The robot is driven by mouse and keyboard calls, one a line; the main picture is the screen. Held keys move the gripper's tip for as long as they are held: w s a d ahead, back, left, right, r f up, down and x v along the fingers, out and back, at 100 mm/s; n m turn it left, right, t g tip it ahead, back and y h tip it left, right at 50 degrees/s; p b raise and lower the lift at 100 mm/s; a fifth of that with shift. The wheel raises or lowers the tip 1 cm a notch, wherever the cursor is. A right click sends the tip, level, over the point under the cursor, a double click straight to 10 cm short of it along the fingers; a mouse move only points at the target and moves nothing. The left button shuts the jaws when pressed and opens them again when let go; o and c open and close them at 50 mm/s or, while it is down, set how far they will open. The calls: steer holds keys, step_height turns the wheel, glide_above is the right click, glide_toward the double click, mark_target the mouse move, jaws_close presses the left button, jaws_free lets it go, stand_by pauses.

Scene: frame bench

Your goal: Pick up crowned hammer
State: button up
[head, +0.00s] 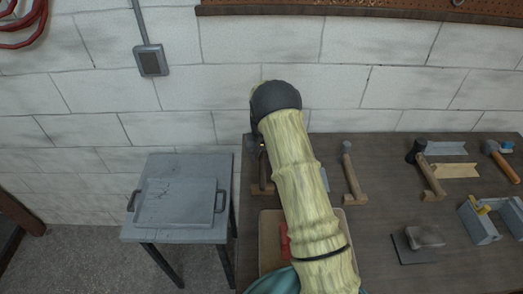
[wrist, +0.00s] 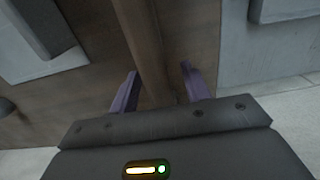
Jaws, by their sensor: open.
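Several hammers rest on the dark wooden bench (head: 385,165) in the head view. One hammer (head: 264,188) at the bench's left end is largely hidden by my arm. Others are a light-headed hammer (head: 349,165), a black-headed hammer (head: 425,170) and an orange-handled hammer (head: 503,163). I cannot tell which one is crowned. In the wrist view, my gripper (wrist: 159,68) is open, with its purple fingers apart on either side of a brown wooden handle (wrist: 148,38). Whether they touch it is unclear. In the head view my gripper is hidden behind my arm.
A grey side table (head: 163,236) with a handled plate stands left of the bench. A tray (head: 268,225) with a red item lies partly under my arm. Grey metal blocks (head: 480,225) and a dark pad (head: 408,252) sit at right. The block wall is behind.

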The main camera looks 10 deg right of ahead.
steer(key=shift+c, duration=0.2)
jaws_close()
steer(key=shift+w+r+p, duration=0.1)
steer(key=shift+r+p, duration=0.2)
steer(key=shift+r, duration=0.05)
step_height(320, 180, up, 10)
steer(key=b, duration=0.3)
steer(key=shift+f, duration=0.1)
